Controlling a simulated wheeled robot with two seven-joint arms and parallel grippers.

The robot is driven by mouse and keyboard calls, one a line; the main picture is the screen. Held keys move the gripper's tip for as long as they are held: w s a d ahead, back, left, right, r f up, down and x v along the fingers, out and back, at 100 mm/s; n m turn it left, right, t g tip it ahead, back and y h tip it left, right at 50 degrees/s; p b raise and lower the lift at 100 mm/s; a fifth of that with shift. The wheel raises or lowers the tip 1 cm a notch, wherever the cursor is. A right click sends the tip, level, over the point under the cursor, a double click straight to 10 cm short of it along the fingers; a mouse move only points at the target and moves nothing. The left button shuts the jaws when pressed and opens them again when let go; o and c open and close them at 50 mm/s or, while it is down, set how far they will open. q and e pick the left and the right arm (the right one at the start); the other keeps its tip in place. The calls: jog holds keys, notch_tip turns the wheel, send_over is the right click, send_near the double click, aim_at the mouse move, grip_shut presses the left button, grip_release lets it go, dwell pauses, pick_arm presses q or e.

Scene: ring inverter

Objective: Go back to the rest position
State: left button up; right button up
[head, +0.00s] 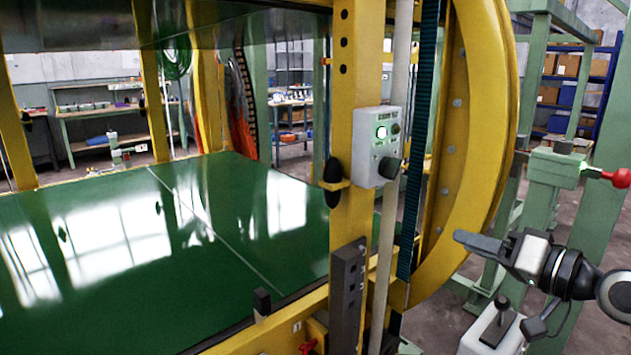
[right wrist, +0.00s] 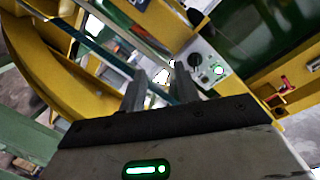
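My right gripper (head: 468,240) is at the right of the head view, in front of the yellow ring and apart from it. In the right wrist view its two fingers (right wrist: 160,88) stand apart with nothing between them, so it is open and empty. My left gripper is not in view. A grey control box (head: 376,148) with a lit green button and a black knob is on the yellow post, up and left of my right gripper. The box (right wrist: 205,62) also shows beyond the fingers in the right wrist view.
The yellow ring frame (head: 490,110) curves close to my right gripper. A green shiny platform (head: 120,240) fills the left. A green post with a red knob (head: 617,178) stands at the right. Shelves with boxes (head: 565,90) and a workbench (head: 100,108) are farther back.

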jog(key=s+a+f+g+h, duration=0.1)
jog(key=a+f, duration=0.1)
jog(key=f, duration=0.5)
jog(key=s+a+f+h, duration=0.1)
jog(key=s+f+h, duration=0.1)
jog(key=f, duration=0.5)
jog(key=s+a+f+n+g+h, duration=0.1)
jog(key=s+a+f, duration=0.4)
jog(key=s+f, duration=0.4)
jog(key=s+a+f+n+g+h, duration=0.1)
jog(key=s+a+f+n+h, duration=0.1)
jog(key=s+a+f, duration=0.3)
jog(key=s+f, duration=0.4)
jog(key=f, duration=0.1)
jog(key=shift+s+f+n+g, duration=0.15)
jog(key=shift+s+n+g, duration=0.15)
jog(key=shift+s, duration=0.1)
